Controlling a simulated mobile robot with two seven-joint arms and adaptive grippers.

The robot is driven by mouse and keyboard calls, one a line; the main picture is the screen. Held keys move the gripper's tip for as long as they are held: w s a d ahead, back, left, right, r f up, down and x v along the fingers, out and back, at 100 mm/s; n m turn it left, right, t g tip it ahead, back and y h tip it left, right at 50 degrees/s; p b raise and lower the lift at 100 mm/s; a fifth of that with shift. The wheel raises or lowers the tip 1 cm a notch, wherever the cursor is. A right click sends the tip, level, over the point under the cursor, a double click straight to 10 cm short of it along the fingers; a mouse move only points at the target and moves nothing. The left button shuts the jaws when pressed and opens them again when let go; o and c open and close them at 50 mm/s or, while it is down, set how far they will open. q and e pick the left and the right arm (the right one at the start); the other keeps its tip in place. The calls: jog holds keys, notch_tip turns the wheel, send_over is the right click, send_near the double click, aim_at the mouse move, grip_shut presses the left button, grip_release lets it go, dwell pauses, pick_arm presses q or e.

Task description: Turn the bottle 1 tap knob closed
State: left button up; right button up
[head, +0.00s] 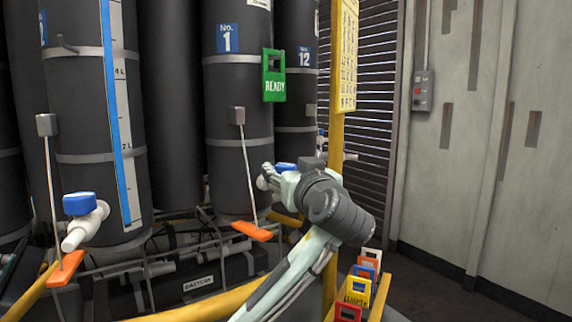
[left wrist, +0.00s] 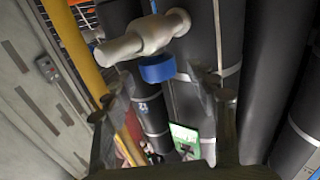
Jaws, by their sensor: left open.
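Bottle 1 (head: 238,90) is a tall dark cylinder with a blue "No. 1" label. Its tap is a white pipe fitting with a blue knob (head: 285,166), partly hidden behind my left gripper (head: 270,178) in the head view. In the left wrist view the white tap (left wrist: 145,38) crosses the top, with the blue knob (left wrist: 158,69) below it. My left gripper's fingers (left wrist: 158,92) are spread, one on each side of the knob in the picture. I see no clear contact. My right gripper is not in view.
A green READY tag (head: 274,76) hangs on bottle 1. Another bottle with a white tap and blue knob (head: 80,204) stands at left. A yellow post (head: 337,70) stands close right of the gripper. Coloured tags (head: 358,290) sit in a yellow rack below.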

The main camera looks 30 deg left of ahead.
pick_arm(q)
jog(key=shift+x, duration=1.15)
jog(key=shift+w+a, duration=0.25)
jog(key=c, duration=1.2)
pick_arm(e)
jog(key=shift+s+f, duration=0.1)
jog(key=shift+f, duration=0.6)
